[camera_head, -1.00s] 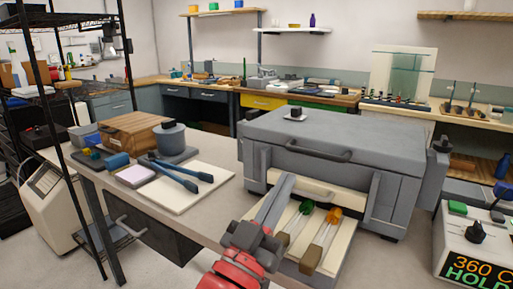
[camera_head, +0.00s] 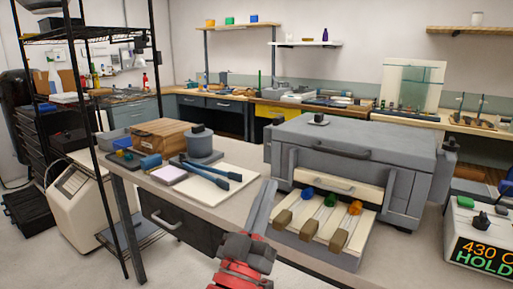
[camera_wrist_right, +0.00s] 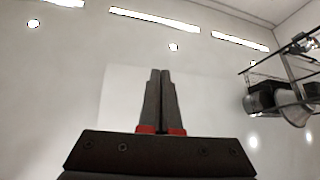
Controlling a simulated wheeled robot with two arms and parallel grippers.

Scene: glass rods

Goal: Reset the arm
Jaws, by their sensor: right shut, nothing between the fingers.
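My right gripper (camera_head: 265,200) points up and away in the head view, in front of the table's near edge and left of the rod tray. In the right wrist view my right gripper (camera_wrist_right: 160,73) has its two fingers together, with nothing between them. Three glass rods with a blue tip (camera_head: 307,193), a green tip (camera_head: 330,199) and an orange tip (camera_head: 355,208) lie side by side on a pale tray (camera_head: 284,205). Their near ends sit in brown blocks. My left gripper is out of view.
A grey lidded kiln (camera_head: 350,142) stands behind the tray. Blue-handled tongs (camera_head: 212,174) lie on a pale board (camera_head: 196,192) to the left. A black wire rack (camera_head: 100,130) stands at left.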

